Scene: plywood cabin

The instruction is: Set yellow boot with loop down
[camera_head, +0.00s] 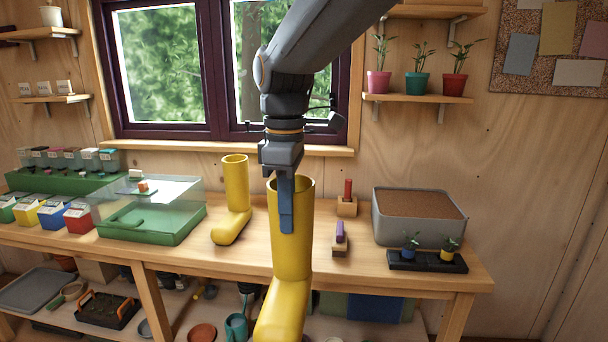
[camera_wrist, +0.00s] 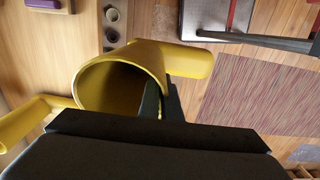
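A yellow boot (camera_head: 292,245) hangs upright in the foreground of the head view, its toe cut off by the bottom edge. My gripper (camera_head: 287,215) reaches down over its rim from above. In the wrist view, the boot's round opening (camera_wrist: 120,88) faces me, and my fingers (camera_wrist: 161,98) pinch the shaft wall, one inside and one outside. A second yellow boot (camera_head: 236,190) stands on the wooden bench (camera_head: 350,262), behind and left of the held one. It also shows in the wrist view (camera_wrist: 24,122). I cannot make out a loop on either boot.
A green tray with a clear cover (camera_head: 150,215) stands left of the standing boot. Small blocks (camera_head: 340,240), a grey bin (camera_head: 415,228) and a black plant tray (camera_head: 428,261) are to the right. A patterned mat (camera_wrist: 265,95) lies below.

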